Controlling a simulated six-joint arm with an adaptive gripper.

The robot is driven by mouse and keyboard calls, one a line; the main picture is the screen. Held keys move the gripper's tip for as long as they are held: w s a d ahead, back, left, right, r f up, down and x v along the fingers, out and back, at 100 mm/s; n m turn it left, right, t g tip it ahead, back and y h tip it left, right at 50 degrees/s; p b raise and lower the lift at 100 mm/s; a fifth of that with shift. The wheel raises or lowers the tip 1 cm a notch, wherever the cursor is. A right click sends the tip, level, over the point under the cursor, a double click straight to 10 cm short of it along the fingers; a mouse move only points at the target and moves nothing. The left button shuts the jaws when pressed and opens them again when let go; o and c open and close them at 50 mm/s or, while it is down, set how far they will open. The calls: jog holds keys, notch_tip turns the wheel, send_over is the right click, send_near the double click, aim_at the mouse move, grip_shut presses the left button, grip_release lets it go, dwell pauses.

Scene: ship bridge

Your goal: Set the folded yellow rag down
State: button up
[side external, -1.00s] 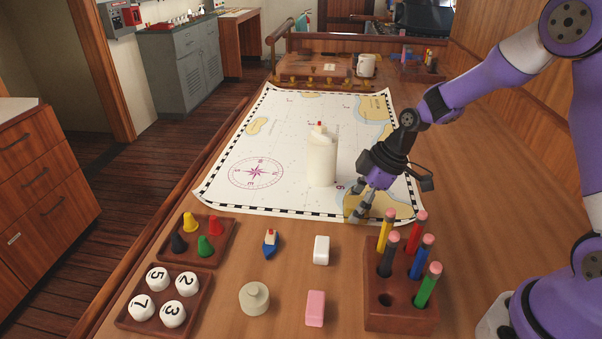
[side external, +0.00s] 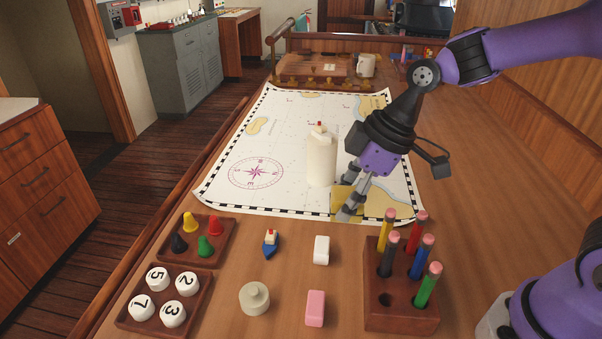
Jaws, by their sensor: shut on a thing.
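My gripper (side external: 350,210) points down over the near right part of the chart, with its fingers close together. A flat yellow patch, which I take for the folded yellow rag (side external: 373,205), shows at the fingertips, low over the chart or on it. Its edges are hard to tell from the tan land printed on the chart (side external: 290,190). The fingers hide part of it, and I cannot tell whether it touches the chart.
A tall cream cylinder (side external: 321,163) with a small red-topped piece on it stands left of my gripper. A wooden block (side external: 400,317) with several upright pencils is nearer. A toy boat (side external: 270,244), white block (side external: 321,250) and pink block (side external: 315,308) lie in front. The chart's left half is clear.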

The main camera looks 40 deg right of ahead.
jog(key=shift+d+r, duration=0.1)
jog(key=shift+r, duration=0.3)
jog(key=w+d+r+m+h, duration=0.1)
jog(key=d+r+m, duration=0.15)
jog(key=d, duration=0.25)
jog(key=w+d+r+m+t+h, duration=0.1)
jog(key=d+m, duration=0.2)
jog(key=d, duration=0.1)
jog(key=w+d+r+m+h, duration=0.1)
jog(key=d+r+m, duration=0.15)
jog(key=d, duration=0.25)
jog(key=w+a+f+n+y, duration=0.2)
jog(key=w+a+f+n, duration=0.2)
jog(key=w+a, duration=0.35)
jog(key=w+a+f+n+y, duration=0.1)
jog(key=w+a+f+n, duration=0.25)
jog(key=w+a, duration=0.35)
jog(key=shift+g, duration=0.4)
jog(key=f, duration=0.3)
jog(key=a+f, duration=0.1)
jog(key=f, duration=0.2)
jog(key=s+f, duration=0.1)
jog(key=f, duration=0.2)
jog(key=shift+a+f, duration=0.15)
jog(key=shift+a, duration=0.25)
